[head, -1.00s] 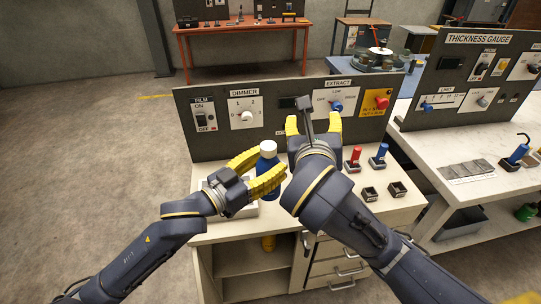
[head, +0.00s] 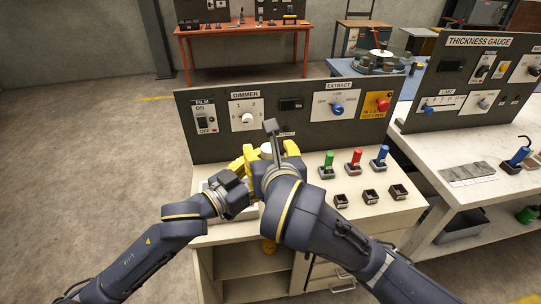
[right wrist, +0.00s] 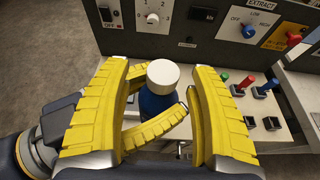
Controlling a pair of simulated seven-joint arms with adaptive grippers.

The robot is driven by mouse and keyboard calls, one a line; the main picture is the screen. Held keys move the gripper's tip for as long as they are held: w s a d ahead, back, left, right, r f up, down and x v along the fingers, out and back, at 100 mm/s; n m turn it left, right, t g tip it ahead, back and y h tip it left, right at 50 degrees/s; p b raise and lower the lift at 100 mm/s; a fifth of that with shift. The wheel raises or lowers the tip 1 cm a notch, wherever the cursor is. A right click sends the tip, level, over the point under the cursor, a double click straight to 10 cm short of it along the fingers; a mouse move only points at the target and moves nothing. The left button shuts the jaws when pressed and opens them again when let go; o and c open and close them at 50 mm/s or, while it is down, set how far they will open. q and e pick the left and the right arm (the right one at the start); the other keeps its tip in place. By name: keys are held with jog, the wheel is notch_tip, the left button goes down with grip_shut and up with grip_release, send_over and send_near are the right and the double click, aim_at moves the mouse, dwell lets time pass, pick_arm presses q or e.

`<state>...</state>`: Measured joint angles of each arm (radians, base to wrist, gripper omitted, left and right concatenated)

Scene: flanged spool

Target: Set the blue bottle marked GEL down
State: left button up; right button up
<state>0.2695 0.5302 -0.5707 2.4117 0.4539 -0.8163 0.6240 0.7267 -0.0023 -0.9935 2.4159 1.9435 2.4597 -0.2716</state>
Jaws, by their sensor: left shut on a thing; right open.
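The blue bottle shows its white cap (head: 266,148) in the head view, with its body hidden behind my arms. In the right wrist view the bottle (right wrist: 155,104) stands upright, blue under a white cap; I cannot read its label. My left gripper (right wrist: 168,122) is shut on the body from the left. My right gripper (right wrist: 160,90) is open, its two yellow fingers on either side of the bottle with gaps. In the head view its fingers overlap the left gripper's. Whether the bottle's base touches anything is hidden.
A dark panel (head: 222,144) with switches and knobs stands behind the bench (head: 388,213). Green (head: 329,160), red (head: 355,156) and blue (head: 381,153) handles stand at the right, with several small empty square holders in front. A pale tray or box is mostly hidden under my left gripper.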

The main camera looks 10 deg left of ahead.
jog(key=shift+x, duration=0.85)
jog(key=shift+a, duration=0.1)
grip_shut()
pick_arm(q)
jog(key=o, duration=1.5)
